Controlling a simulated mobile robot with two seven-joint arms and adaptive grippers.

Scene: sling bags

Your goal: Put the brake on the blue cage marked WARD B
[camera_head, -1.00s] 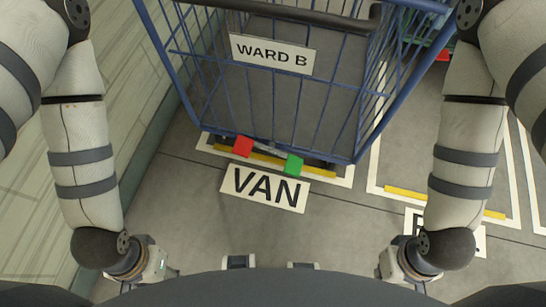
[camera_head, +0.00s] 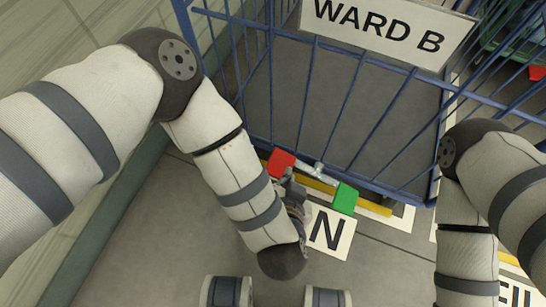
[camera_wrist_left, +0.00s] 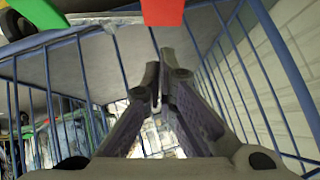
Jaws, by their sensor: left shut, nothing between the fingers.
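The blue cage (camera_head: 345,125) with the WARD B sign (camera_head: 387,28) stands ahead of me. At its near bottom edge are a red pedal (camera_head: 281,162) and a green pedal (camera_head: 345,198), joined by a grey metal piece (camera_head: 318,173). My left gripper (camera_head: 288,182) is low by the red pedal, partly hidden by my forearm. In the left wrist view its fingers (camera_wrist_left: 158,78) are shut and empty, with the red pedal (camera_wrist_left: 162,11) at the top edge and cage bars around. I cannot tell whether they touch the pedal. My right gripper is out of view.
A floor sign (camera_head: 331,232) showing only N lies before the cage, partly behind my left arm. A yellow floor bar (camera_head: 376,205) runs under the cage's front. A wall stands at left. Another cage with a red part (camera_head: 537,73) is at the right.

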